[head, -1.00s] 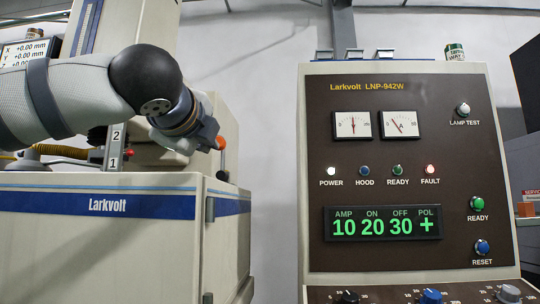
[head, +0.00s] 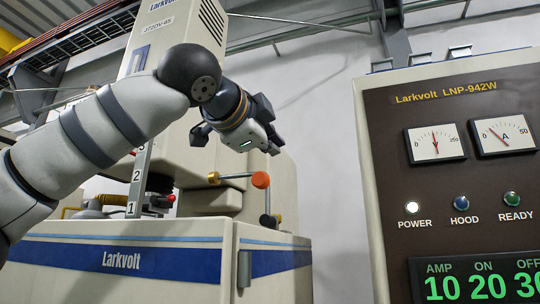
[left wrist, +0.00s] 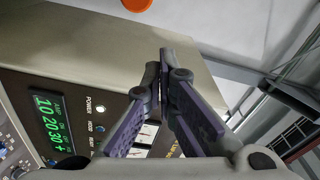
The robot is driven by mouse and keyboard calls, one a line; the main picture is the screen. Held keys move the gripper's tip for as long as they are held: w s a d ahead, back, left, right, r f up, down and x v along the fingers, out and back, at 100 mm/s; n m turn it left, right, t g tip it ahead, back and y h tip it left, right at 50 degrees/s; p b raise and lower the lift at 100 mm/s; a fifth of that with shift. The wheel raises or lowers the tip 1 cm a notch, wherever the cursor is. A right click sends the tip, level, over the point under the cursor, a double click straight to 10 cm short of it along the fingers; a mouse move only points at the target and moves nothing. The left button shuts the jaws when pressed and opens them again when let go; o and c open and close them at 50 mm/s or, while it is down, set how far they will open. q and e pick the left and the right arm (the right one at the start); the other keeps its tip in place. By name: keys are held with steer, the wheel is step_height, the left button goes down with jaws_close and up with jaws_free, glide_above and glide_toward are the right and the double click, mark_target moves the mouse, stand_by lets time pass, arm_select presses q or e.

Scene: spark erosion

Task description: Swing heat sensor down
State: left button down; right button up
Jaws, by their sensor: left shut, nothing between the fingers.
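A dark thin rod runs down below the orange tip. In the left wrist view an orange piece (left wrist: 137,4) is cut off by the top edge. My left gripper (head: 272,148) is above the orange tip, apart from it in the picture, with its fingers pointing to the right. Its fingers (left wrist: 164,62) are shut and empty in the left wrist view. My right gripper is not in view.
The machine's cream cabinet (head: 120,285) with a blue stripe stands below the arm. The LNP-942W control panel (head: 385,130) stands at the right. Free space lies between cabinet and panel.

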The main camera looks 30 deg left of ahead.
arm_select(q)
steer(key=w+a, duration=0.5)
steer(key=w, duration=0.3)
steer(key=shift+w+f, duration=0.35)
steer(key=shift+f, duration=0.05)
steer(key=shift+a, duration=0.15)
